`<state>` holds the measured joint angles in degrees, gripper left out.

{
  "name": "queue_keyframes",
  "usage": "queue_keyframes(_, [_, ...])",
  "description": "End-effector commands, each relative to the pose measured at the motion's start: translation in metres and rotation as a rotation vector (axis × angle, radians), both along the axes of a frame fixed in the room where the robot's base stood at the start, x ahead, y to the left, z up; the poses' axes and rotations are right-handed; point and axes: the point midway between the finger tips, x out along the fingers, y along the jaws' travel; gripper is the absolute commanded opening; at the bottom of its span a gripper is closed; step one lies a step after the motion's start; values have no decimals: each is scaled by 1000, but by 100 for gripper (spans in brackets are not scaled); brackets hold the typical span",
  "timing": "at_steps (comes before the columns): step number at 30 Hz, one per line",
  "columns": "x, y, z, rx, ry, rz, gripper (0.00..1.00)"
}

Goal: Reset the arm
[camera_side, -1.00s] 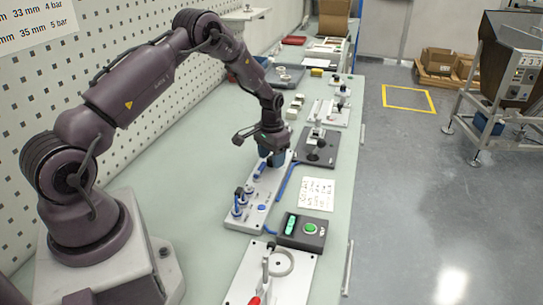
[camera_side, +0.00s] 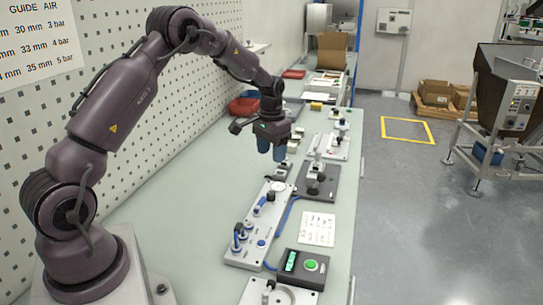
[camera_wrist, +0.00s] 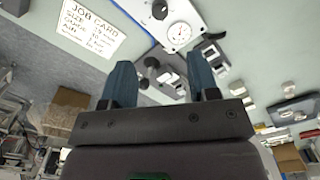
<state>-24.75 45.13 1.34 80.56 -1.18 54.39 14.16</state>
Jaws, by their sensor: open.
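My gripper (camera_side: 271,148) hangs above the bench, near the far end of the white fixture plate (camera_side: 243,250), with its blue fingers pointing down. In the wrist view my gripper (camera_wrist: 165,90) shows two blue fingers spread apart with nothing between them. The fingers are clear of the parts below. The fixture plate carries blue-handled pieces (camera_side: 239,236) and a round dial (camera_wrist: 180,33).
A control box with a green button (camera_side: 311,265) stands at the front right. A job card (camera_side: 318,228) lies beside the plate. A dark plate with a black-knobbed device (camera_side: 317,182) is to the right. The bench (camera_side: 185,200) left of the plate is clear.

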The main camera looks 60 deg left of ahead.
Motion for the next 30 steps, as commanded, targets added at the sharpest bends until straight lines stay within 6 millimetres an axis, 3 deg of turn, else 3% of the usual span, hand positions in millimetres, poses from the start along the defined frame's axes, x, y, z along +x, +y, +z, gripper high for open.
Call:
queue_keyframes(7, [0,0,-1,0,-1,21,55])
queue_keyframes(11, [-23,-11,-11,-21,52,59,55])
queue_keyframes(20, [-78,-77,67,-5,6,59,55])
queue_keyframes(24, [-112,-112,106,12,-55,30,55])
queue_keyframes(30, [-166,-156,144,32,-164,-27,55])
